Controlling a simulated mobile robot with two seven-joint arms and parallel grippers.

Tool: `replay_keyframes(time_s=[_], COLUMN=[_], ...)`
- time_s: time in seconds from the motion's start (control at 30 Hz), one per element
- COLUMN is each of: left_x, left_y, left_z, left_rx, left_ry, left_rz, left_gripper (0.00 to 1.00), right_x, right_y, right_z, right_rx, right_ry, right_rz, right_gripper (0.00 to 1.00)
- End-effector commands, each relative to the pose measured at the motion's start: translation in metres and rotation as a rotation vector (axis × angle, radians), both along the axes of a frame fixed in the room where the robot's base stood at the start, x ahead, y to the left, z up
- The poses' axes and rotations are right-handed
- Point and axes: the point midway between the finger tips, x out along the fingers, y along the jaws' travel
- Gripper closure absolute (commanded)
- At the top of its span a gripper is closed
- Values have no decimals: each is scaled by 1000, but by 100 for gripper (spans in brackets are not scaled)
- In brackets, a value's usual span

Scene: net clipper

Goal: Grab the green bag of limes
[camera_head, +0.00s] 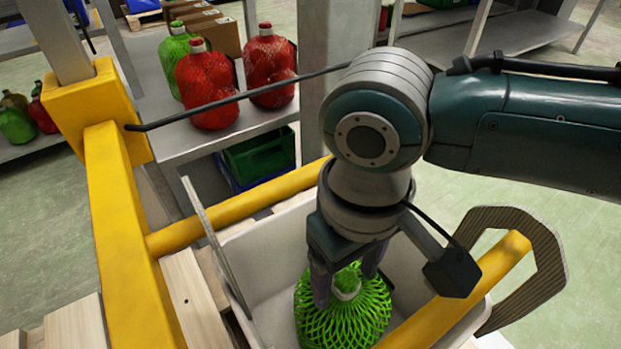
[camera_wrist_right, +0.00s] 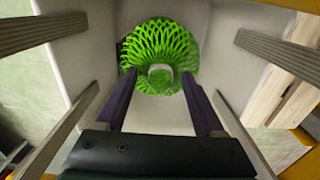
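A green net bag of limes (camera_head: 343,325) stands upright in a pale bin (camera_head: 268,250), with its pale clipped neck at the top. My right gripper (camera_head: 346,284) points down over it, with one finger on each side of the neck. In the right wrist view, the bag (camera_wrist_right: 160,38) lies at the fingertips. The two fingers of the right gripper (camera_wrist_right: 160,74) are apart there, with visible space between them and the grey clip. Part of the bag's upper side is hidden by the fingers in the head view. My left gripper is not in view.
Yellow bars (camera_head: 128,235) run around and across the bin. A grey table (camera_head: 165,135) behind holds red net bags (camera_head: 207,90) and another green one (camera_head: 172,55). A green crate (camera_head: 258,158) sits beneath it. A striped grey loop (camera_head: 545,250) stands at the bin's right.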

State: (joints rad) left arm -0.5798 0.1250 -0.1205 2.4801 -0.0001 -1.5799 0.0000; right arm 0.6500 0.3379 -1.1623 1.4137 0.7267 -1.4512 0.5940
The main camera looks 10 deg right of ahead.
Motion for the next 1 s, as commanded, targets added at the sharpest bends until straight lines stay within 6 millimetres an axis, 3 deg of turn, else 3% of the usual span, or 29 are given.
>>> replay_keyframes(time_s=[0.07,0.6,1.0], left_x=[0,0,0], left_y=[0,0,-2], left_z=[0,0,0], left_rx=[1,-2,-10], left_ry=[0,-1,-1], left_rz=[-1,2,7], left_gripper=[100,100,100], right_x=[0,0,0], right_y=[0,0,-1], right_z=[0,0,-1], right_rx=[0,-1,-2], right_ry=[0,0,0], right_rz=[0,0,-1], right_gripper=[40,100,100])
